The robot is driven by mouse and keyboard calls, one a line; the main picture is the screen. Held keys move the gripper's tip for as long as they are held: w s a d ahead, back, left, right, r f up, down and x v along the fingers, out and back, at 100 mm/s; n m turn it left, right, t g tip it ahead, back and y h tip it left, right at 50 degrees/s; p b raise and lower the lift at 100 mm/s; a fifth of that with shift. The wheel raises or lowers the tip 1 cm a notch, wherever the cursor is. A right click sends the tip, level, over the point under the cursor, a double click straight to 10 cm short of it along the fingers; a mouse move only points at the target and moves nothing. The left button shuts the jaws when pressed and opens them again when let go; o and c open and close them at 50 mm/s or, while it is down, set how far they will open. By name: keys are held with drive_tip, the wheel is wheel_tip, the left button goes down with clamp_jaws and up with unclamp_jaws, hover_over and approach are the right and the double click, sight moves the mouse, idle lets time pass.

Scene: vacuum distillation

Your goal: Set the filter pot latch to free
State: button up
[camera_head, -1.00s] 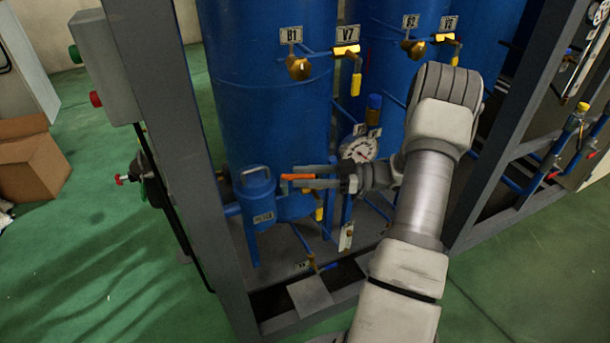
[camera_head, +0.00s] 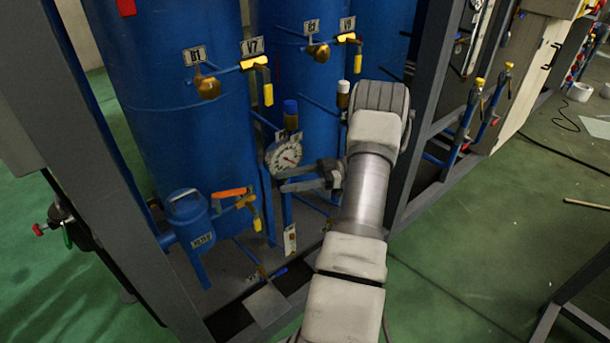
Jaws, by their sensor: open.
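The filter pot (camera_head: 190,218) is a small blue vessel with a handled lid and a label, low at the left of the frame. An orange lever (camera_head: 232,193), which looks like its latch, points right from beside the pot's top. My gripper (camera_head: 284,180) is open and empty, to the right of the lever and apart from it. Its fingers point left, just below the pressure gauge. Small parts around the lever's pivot are hard to make out.
A pressure gauge (camera_head: 284,156) sits just above my gripper. A yellow-handled valve (camera_head: 254,215) hangs beside the lever. A grey frame post (camera_head: 118,170) stands at the left. Tall blue tanks (camera_head: 180,120) stand behind.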

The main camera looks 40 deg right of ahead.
drive_tip(key=shift+v, duration=2.1)
drive_tip(key=shift+w, duration=0.1)
